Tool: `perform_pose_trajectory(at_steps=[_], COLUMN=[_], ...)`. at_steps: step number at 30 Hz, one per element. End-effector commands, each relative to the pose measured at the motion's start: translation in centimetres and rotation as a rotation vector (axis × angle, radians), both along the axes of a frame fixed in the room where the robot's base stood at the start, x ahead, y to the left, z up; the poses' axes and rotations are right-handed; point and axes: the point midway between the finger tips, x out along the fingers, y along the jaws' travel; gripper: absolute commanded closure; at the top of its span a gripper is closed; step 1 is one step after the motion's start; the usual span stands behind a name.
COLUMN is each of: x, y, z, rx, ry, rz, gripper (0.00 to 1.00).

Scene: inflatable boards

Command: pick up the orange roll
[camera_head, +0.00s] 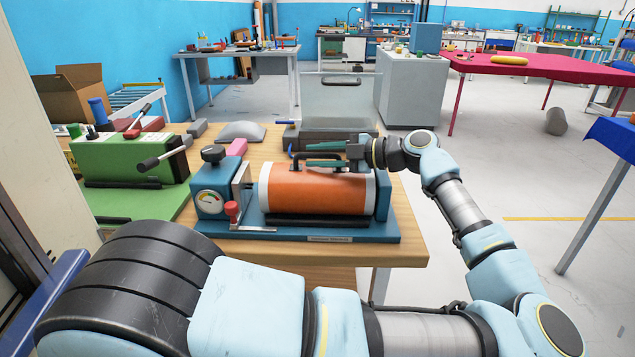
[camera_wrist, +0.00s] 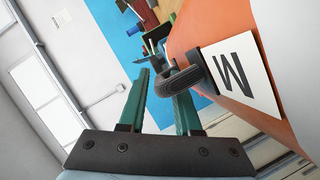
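The orange roll (camera_head: 318,190) is a cylinder with pale end bands, lying on a blue base (camera_head: 390,228) on the wooden table. A black handle (camera_head: 298,158) arches over its top. My gripper (camera_head: 316,154) is at the handle from the right, with its two green fingers apart. In the wrist view the orange roll (camera_wrist: 215,30) fills the upper right, with a white label marked M. The handle's rounded end (camera_wrist: 172,84) overlaps the space between the green fingers of my gripper (camera_wrist: 158,85). A clear gap shows there, and I cannot tell whether either finger touches the handle.
A blue gauge box (camera_head: 210,195) and a red knob (camera_head: 233,210) stand left of the roll. A green machine (camera_head: 125,160) with a lever is further left. Behind the roll stands a device with a transparent panel (camera_head: 340,100).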

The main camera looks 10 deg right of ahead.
Motion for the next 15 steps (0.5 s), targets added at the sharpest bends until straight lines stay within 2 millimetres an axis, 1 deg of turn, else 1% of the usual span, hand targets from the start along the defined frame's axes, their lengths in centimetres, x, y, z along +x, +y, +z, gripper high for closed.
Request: perform_pose_trajectory(at_steps=[7,8,15], x=[0.14,0.13,0.12], y=[0.22,0.21,0.19], z=[-0.14,-0.13,-0.13], rx=[0.000,0.000,0.000], ry=[0.000,0.000,0.000], rz=[0.000,0.000,0.000], gripper=[0.68,0.70,0.97])
